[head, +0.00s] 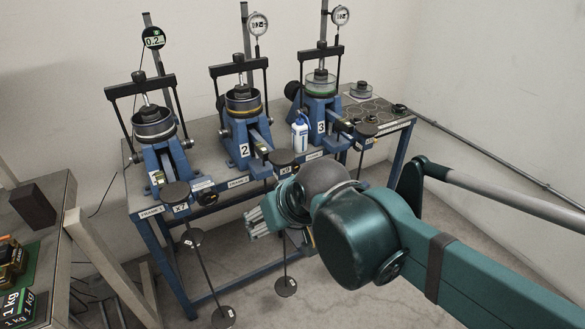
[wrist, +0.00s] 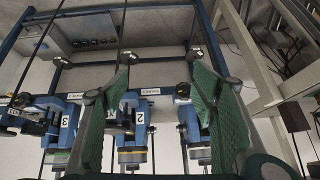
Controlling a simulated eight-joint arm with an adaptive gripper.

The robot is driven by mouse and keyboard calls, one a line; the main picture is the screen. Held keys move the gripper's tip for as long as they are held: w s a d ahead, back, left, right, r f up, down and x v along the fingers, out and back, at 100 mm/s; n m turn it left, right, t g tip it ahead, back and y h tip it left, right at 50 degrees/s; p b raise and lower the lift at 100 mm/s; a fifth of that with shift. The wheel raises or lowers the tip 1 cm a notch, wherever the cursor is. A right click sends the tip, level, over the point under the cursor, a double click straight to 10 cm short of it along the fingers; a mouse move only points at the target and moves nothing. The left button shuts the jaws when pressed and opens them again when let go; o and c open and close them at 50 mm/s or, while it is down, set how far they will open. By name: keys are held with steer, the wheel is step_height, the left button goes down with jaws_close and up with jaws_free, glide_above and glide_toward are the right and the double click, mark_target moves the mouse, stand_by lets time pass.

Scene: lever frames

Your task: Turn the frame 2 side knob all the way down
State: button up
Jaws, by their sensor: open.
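Frame 2 (head: 244,130) is the middle blue lever frame on the bench, with a "2" plate and a gold-ringed cell on top. A dark round knob (head: 221,103) shows at its left side, partly hidden by the frame; I cannot tell its turn position. In the wrist view, frame 2 (wrist: 140,118) appears upside down between the fingers, farther off. My gripper (head: 262,222) is in front of and below the bench edge, near frame 2's lever end. Its green-padded fingers are open and empty in the wrist view (wrist: 165,95), touching nothing visible.
Frame 1 (head: 163,150) stands left and frame 3 (head: 322,110) right, with a white-blue bottle (head: 300,132) between frames 2 and 3. Hanging weight rods (head: 205,270) drop before the bench. A side table (head: 45,205) with weights is at left.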

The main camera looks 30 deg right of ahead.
steer(key=w+d+r+m+y+p, duration=0.2)
steer(key=w+r+p, duration=0.15)
steer(key=w, duration=0.35)
steer(key=w+d+r+m+y+p, duration=0.1)
steer(key=w+d+r+y+p, duration=0.2)
steer(key=w, duration=0.4)
steer(key=w+d+r+m+t+y+p, duration=0.1)
steer(key=w+d+r+m+t+p, duration=0.2)
steer(key=w+d, duration=0.65)
steer(key=t+y+b, duration=0.1)
steer(key=y+b, duration=0.4)
steer(key=b, duration=0.2)
glide_toward(294, 169)
steer(key=x, duration=0.2)
steer(key=shift+w+a, duration=0.2)
steer(key=shift+a, duration=0.15)
steer(key=shift+w+a, duration=0.1)
steer(key=shift+b+x, duration=0.9)
steer(key=shift+x, duration=2.85)
